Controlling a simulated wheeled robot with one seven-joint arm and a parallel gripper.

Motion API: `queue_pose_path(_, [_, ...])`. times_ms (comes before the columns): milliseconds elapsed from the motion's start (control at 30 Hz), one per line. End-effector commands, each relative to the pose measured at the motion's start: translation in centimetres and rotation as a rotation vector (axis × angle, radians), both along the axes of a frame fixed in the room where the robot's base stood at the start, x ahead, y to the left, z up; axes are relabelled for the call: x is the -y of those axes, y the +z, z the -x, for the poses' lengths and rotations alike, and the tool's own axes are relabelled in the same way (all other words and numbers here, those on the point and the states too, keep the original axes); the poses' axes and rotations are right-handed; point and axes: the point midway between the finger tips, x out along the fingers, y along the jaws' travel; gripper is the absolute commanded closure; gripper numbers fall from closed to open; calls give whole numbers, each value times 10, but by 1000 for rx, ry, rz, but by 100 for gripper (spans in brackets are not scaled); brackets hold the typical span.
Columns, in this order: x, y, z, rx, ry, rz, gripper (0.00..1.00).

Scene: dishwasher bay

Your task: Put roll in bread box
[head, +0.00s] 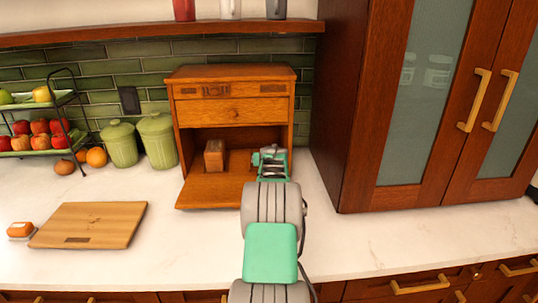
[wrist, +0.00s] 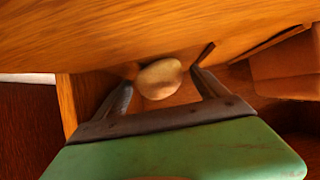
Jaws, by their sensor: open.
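The wooden bread box (head: 235,112) stands against the tiled wall, its front flap folded down onto the counter. My gripper (head: 268,152) reaches into the right side of its open lower compartment. In the wrist view, a pale, rounded roll (wrist: 160,79) lies inside the box between the two spread fingers of my gripper (wrist: 168,88). The fingers are open, with visible gaps on both sides of the roll. The roll cannot be made out in the head view, where my gripper covers that spot.
A brown block-shaped item (head: 214,157) stands inside the box, left of my gripper. A cutting board (head: 90,224) and a small orange-brown item (head: 20,230) lie at left. Green canisters (head: 158,140) stand beside the box; a tall cabinet (head: 345,110) rises at right.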

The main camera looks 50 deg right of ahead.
Motion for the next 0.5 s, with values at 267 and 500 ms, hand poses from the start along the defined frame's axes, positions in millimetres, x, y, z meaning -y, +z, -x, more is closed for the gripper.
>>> queue_pose_path(267, [-40,33,36,6,-2,8,17])
queue_pose_path(500, [-68,56,62,7,-2,10,17])
